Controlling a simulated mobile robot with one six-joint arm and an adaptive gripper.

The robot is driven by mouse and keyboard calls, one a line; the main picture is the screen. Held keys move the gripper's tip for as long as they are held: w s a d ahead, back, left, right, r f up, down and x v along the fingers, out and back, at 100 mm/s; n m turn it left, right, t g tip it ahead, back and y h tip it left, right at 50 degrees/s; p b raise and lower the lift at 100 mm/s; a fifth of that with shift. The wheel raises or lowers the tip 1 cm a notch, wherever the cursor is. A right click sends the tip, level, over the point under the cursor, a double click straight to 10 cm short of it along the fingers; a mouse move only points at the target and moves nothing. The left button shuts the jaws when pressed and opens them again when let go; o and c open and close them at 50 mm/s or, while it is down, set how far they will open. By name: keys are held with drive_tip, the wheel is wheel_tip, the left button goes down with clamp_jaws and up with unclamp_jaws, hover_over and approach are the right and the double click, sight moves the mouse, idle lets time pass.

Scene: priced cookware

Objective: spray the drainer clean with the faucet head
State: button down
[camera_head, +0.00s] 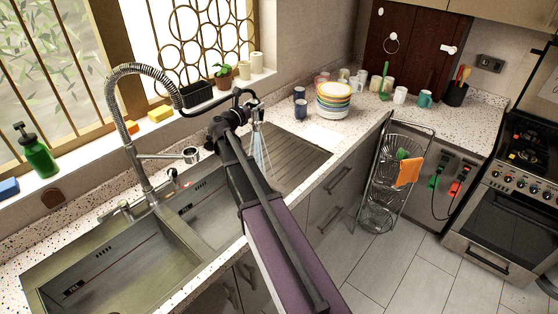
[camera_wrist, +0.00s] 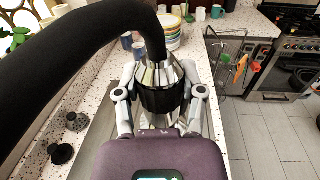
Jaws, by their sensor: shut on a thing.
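The faucet head (camera_head: 257,114) is at the end of the black hose of the tall spring faucet (camera_head: 137,130). My gripper (camera_wrist: 160,84) is shut on the faucet head, with one finger on each side of its black and silver body (camera_wrist: 162,98). Pale streaks of water (camera_head: 262,150) fall from the head toward the drainer. The drainer (camera_head: 300,160) is the ridged steel board right of the sink bowls; my arm hides its left part. I cannot tell whether dirt is left on it. In the wrist view the head and gripper hide most of it.
Stacked colored plates (camera_head: 333,100) and dark blue mugs (camera_head: 301,108) stand on the counter just beyond the drainer. Two sink bowls (camera_head: 115,275) lie left. A potted plant (camera_head: 223,75) is on the sill. A wire rack (camera_head: 383,190) stands on the floor, right of the cabinets.

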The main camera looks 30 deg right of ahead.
drive_tip(key=w+a+r+p+v, duration=0.1)
drive_tip(key=w+v, duration=0.2)
drive_tip(key=v, duration=2.2)
drive_tip(key=shift+a, duration=0.25)
idle(1.4)
drive_tip(key=shift+w+r, duration=0.15)
drive_tip(key=shift+w, duration=0.05)
drive_tip(key=w+a, duration=0.2)
drive_tip(key=w, duration=0.5)
idle(1.7)
drive_tip(key=shift+a, duration=0.1)
drive_tip(key=shift+f, duration=0.35)
idle(0.8)
